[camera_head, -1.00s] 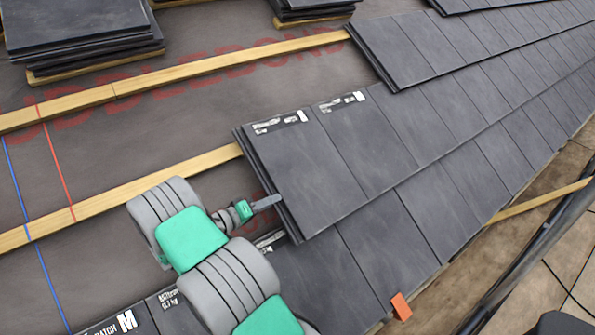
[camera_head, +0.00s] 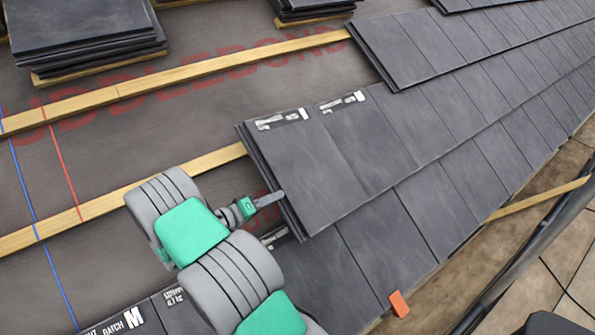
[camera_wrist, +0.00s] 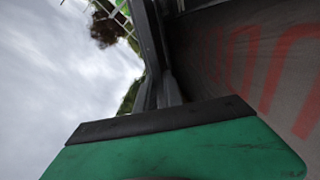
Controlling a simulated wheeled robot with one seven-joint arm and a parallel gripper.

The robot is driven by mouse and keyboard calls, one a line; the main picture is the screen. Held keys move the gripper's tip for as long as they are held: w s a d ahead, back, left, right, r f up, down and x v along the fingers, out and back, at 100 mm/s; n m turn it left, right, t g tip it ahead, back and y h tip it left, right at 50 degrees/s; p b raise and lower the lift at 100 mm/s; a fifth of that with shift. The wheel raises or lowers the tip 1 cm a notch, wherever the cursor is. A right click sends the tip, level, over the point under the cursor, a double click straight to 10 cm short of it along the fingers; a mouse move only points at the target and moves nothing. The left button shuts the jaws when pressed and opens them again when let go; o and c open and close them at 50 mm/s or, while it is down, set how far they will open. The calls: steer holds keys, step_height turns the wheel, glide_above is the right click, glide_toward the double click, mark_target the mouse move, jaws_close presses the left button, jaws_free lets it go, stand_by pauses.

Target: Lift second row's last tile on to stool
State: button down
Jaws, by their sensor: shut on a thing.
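The second row's last tile (camera_head: 315,165) is a dark grey slab at the row's left end, with a white printed label along its top edge. It lies in line with the row and overlaps the row below. My gripper (camera_head: 274,198) is shut on the left edge of this tile. In the wrist view, my gripper (camera_wrist: 168,92) is around a dark edge, and its green body fills the bottom. The fingertips are small in the head view and partly hidden by the tile. No stool shows in either view.
Stacks of spare tiles (camera_head: 85,40) lie at the upper left. Wooden battens (camera_head: 200,77) cross the dark underlay with red lettering. An orange clip (camera_head: 400,304) sits at the lower tile edge. A dark rail (camera_head: 530,255) runs along the roof edge at lower right.

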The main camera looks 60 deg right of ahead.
steer(key=shift+s+a+r+p, duration=0.1)
steer(key=shift+s+r+p, duration=0.25)
steer(key=shift+r+p, duration=0.3)
steer(key=shift+s+a+r+p, duration=0.15)
steer(key=shift+s+r+p, duration=0.2)
steer(key=shift+r, duration=0.45)
steer(key=shift+s+a+r+p, duration=0.1)
steer(key=shift+s+r+p, duration=0.2)
steer(key=shift+r+p, duration=0.35)
steer(key=shift+s, duration=0.1)
steer(key=shift+s+a+r+p, duration=0.2)
steer(key=shift+s+r+p, duration=0.2)
steer(key=shift+s+p, duration=0.05)
steer(key=s+a+r+p, duration=0.2)
steer(key=s+r+p, duration=0.1)
steer(key=s, duration=0.3)
steer(key=s+a+r+p, duration=0.2)
steer(key=s+r+p, duration=0.1)
steer(key=s, duration=0.3)
steer(key=shift+s+a+p, duration=0.15)
steer(key=shift+a+p, duration=0.05)
steer(key=shift+p, duration=0.6)
steer(key=shift+r, duration=0.1)
